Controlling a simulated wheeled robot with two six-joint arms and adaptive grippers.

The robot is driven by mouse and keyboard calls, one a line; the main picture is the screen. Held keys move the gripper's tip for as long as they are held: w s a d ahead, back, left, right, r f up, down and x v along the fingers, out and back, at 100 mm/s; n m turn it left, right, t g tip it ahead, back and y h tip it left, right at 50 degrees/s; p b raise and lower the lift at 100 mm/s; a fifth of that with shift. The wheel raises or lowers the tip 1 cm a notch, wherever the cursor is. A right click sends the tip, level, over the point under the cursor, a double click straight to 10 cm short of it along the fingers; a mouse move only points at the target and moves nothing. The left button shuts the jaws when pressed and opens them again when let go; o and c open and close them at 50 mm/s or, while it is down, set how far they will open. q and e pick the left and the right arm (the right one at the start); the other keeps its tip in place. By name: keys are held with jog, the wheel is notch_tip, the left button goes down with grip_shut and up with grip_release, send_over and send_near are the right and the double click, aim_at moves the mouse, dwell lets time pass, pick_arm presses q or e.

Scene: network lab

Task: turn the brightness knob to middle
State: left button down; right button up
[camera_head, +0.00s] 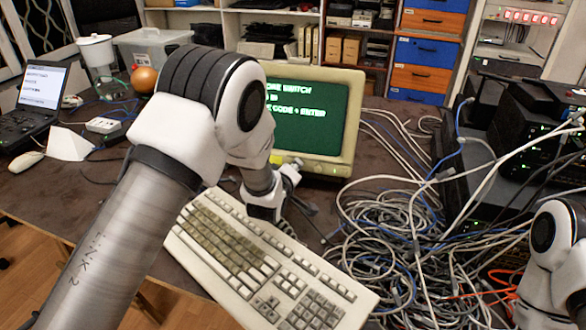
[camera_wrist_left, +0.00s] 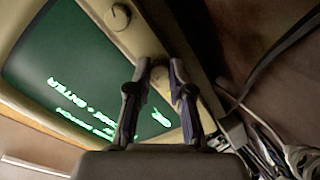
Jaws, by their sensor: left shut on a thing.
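The beige monitor (camera_head: 357,120) has a green screen with text and stands on the desk behind the keyboard. In the left wrist view its bezel (camera_wrist_left: 140,38) runs diagonally. A round knob (camera_wrist_left: 118,15) shows on that bezel, apart from my fingers. My left gripper (camera_wrist_left: 159,64) reaches the bezel with its fingertips slightly apart, shut on a small knob that they mostly hide. In the head view my left gripper (camera_head: 286,178) is at the monitor's lower edge, partly hidden by my arm. The held knob's pointer is not visible. My right gripper is out of view.
A beige keyboard (camera_head: 262,262) lies in front of the monitor, under my left arm. A large tangle of cables (camera_head: 395,235) fills the desk to its right, beside black network equipment (camera_head: 520,130). A laptop (camera_head: 40,95) and white mouse (camera_head: 26,162) are at the left.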

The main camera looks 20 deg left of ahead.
aim_at(293, 135)
pick_arm(q)
jog(key=m, duration=0.6)
jog(key=shift+m, duration=0.3)
dwell(0.4)
jog(key=c, duration=1.1)
grip_release()
jog(key=shift+o, duration=0.2)
notch_tip(293, 135, up, 10)
jog(key=shift+f, duration=0.1)
